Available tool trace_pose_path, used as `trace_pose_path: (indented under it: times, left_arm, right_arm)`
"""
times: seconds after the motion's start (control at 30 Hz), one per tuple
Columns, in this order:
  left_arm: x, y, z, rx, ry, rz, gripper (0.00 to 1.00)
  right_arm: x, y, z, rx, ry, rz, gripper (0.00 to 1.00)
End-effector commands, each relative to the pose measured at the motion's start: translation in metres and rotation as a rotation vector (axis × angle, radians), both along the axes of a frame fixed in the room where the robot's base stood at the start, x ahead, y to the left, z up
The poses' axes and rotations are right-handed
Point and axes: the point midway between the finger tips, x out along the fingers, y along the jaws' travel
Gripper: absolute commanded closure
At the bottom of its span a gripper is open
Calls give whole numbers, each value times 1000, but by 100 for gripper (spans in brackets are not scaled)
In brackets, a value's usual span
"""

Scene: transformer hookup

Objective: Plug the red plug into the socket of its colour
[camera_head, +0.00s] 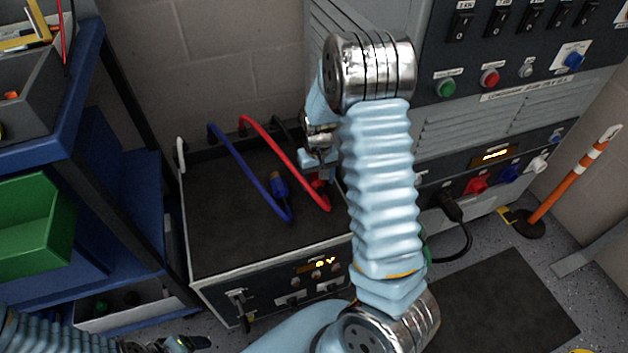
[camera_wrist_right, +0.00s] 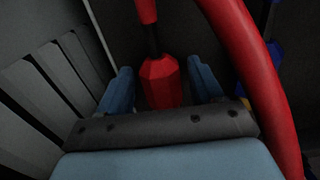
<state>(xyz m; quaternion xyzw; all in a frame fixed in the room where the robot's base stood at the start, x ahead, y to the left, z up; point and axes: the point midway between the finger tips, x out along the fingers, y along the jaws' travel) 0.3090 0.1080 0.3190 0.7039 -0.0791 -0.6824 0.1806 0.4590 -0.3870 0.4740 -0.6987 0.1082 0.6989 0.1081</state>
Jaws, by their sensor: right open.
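The red plug (camera_wrist_right: 160,82) sits between the two blue fingers of my right gripper (camera_wrist_right: 161,76) in the right wrist view, with a gap on each side. The fingers are open. In the head view the right gripper (camera_head: 318,160) is over the dark top of the box, and the plug is mostly hidden by it. The red cable (camera_head: 275,148) loops from the box's back edge to the plug. The red socket (camera_head: 476,185) is on the cabinet's lower panel at the right. My left gripper (camera_head: 187,343) shows only partly at the bottom edge; its jaws are unclear.
A blue plug (camera_head: 279,184) on a blue cable (camera_head: 245,168) lies on the box top (camera_head: 225,225). A black plug (camera_head: 450,206) is in the panel beside the red socket. Blue (camera_head: 508,173) and white (camera_head: 538,163) sockets follow. An orange post (camera_head: 575,175) stands at right.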

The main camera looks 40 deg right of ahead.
Motion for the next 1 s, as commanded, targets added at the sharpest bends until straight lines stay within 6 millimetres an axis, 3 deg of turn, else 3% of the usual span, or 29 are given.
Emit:
trace_pose_path:
  times: [0.17, 0.5, 0.67, 1.0]
  left_arm:
    - [0, 0, 1, 0, 0, 0, 23]
    - [0, 0, 1, 0, 0, 0, 23]
    - [0, 0, 5, 0, 0, 0, 23]
    - [0, 0, 30, 0, 0, 0, 23]
  right_arm:
    - [0, 0, 0, 0, 0, 0, 34]
    - [0, 0, 1, 0, -1, 0, 82]
    - [0, 0, 6, 0, -1, 0, 82]
    - [0, 0, 37, 1, -1, 0, 82]
